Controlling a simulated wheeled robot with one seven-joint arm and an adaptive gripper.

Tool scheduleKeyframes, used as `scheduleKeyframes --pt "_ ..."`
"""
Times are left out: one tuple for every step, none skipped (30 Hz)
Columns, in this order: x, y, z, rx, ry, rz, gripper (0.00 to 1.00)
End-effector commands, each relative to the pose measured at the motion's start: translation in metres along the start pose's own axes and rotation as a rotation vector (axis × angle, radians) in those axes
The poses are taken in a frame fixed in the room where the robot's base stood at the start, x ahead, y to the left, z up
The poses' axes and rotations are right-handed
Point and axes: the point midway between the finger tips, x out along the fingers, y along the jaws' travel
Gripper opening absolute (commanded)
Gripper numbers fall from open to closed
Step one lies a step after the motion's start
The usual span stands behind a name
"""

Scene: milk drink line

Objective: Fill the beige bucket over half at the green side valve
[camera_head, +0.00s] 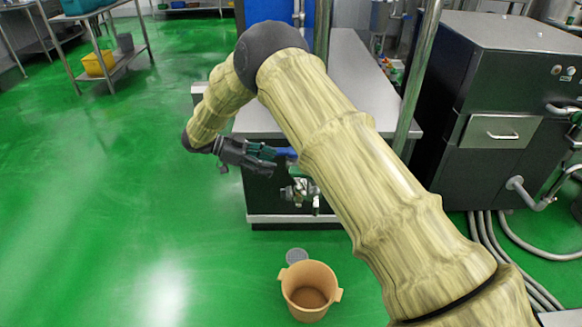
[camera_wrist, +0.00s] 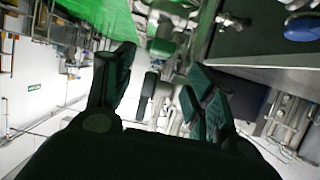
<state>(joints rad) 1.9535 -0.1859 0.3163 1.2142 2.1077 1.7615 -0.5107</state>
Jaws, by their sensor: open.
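The beige bucket (camera_head: 309,267) stands upright on the green floor in the head view, below and apart from my gripper. Its inside looks brown; I cannot tell if any liquid is in it. Metal valve fittings (camera_head: 299,192) stick out of the dark cabinet front above and behind the bucket, with a bit of green (camera_head: 298,172) at their top, partly hidden by my arm. My gripper (camera_head: 277,160) is open and empty, just up and left of the fittings. In the wrist view its fingers (camera_wrist: 158,65) stand apart, with a green piece (camera_wrist: 162,47) beyond them; contact is unclear.
A grey round drain (camera_head: 297,255) lies behind the bucket. A blue part shows near my fingertips, and a blue knob (camera_wrist: 303,27) in the wrist view. A dark machine (camera_head: 500,100) with hoses stands right. A rack with a yellow bin (camera_head: 98,64) stands far left. Left floor is clear.

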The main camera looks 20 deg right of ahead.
Motion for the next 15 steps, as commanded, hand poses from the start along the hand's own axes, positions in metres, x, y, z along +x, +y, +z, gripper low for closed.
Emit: scheduleKeyframes --pt "0.006 0.0 0.0 -0.002 0.001 -0.001 0.55" --pt "0.011 0.0 0.001 -0.002 0.001 -0.002 0.55" --pt "0.018 -0.001 0.001 -0.002 0.002 -0.002 0.55" --pt "0.023 -0.001 0.002 -0.003 0.002 -0.002 0.55" --pt "0.028 -0.001 0.002 -0.003 0.002 -0.002 0.55" --pt "0.034 -0.001 0.002 -0.002 0.002 -0.002 0.55" --pt "0.039 -0.001 0.002 -0.002 0.001 -0.002 0.55" --pt "0.045 -0.001 0.002 -0.002 0.002 -0.002 0.55" --pt "0.051 -0.001 0.001 -0.002 0.002 -0.001 0.55" --pt "0.055 -0.001 0.001 -0.002 0.001 -0.001 0.55" --pt "0.059 -0.001 0.001 -0.002 0.0 -0.001 0.55" --pt "0.065 -0.001 0.001 -0.002 0.001 0.0 0.55" --pt "0.068 -0.001 0.001 -0.002 0.002 0.0 0.55" --pt "0.071 -0.001 0.001 -0.002 0.002 0.0 0.55" --pt "0.075 -0.001 0.001 -0.002 0.001 0.0 0.55"
